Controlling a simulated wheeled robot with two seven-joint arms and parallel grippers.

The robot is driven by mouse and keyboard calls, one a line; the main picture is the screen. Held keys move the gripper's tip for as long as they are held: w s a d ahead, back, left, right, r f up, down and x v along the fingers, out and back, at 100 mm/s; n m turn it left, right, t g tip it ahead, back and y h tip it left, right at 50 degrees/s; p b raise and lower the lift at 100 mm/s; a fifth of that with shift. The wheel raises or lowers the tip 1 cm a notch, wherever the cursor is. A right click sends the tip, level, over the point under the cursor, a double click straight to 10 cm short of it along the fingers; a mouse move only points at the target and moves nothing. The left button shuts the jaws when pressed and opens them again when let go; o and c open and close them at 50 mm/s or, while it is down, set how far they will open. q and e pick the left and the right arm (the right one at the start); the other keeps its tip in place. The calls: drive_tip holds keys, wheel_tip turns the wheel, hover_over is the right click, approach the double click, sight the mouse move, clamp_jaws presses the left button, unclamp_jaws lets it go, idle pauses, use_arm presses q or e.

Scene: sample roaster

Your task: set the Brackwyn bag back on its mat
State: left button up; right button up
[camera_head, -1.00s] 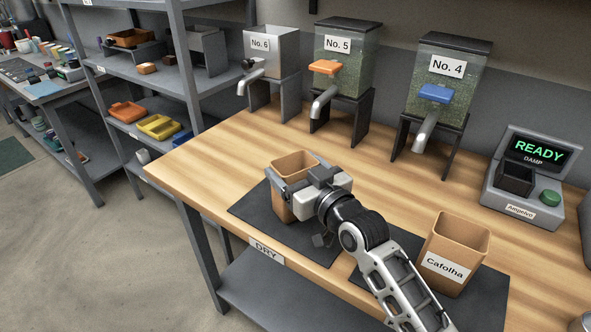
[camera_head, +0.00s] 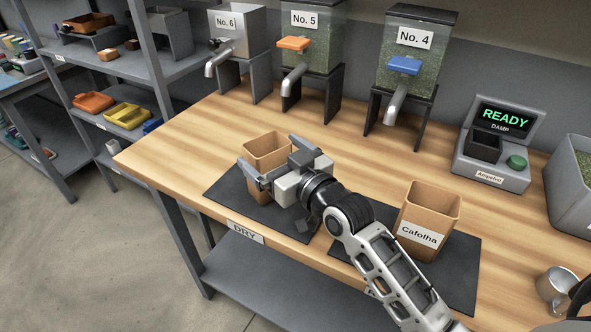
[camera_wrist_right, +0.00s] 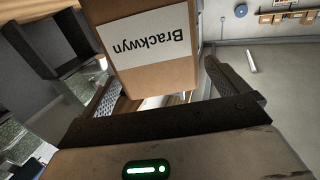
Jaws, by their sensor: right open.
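The Brackwyn bag (camera_head: 266,146) is a tan, open-topped box-like bag. It appears upright on the left dark mat (camera_head: 222,197), behind the DRY label. Its white Brackwyn label reads upside down in the wrist view (camera_wrist_right: 145,40). My right gripper (camera_head: 272,155) is open, its fingers spread at either side of the bag in the head view. In the wrist view, gaps show between the bag and the fingers (camera_wrist_right: 165,90). The gripper hides the bag's lower right part, so its base contact is only partly visible. My left gripper is out of view.
The Cafolha bag (camera_head: 430,215) stands on the right mat (camera_head: 460,270), beside my right forearm. Dispensers No. 6, No. 5 (camera_head: 312,45) and No. 4 stand behind. A display unit (camera_head: 492,150) reads READY, DAMP. A metal cup (camera_head: 556,287) is at lower right.

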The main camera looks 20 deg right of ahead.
drive_tip(key=v, duration=0.9)
drive_tip(key=shift+s+b, duration=0.4)
drive_tip(key=shift+s, duration=0.05)
drive_tip(key=shift+r, duration=0.1)
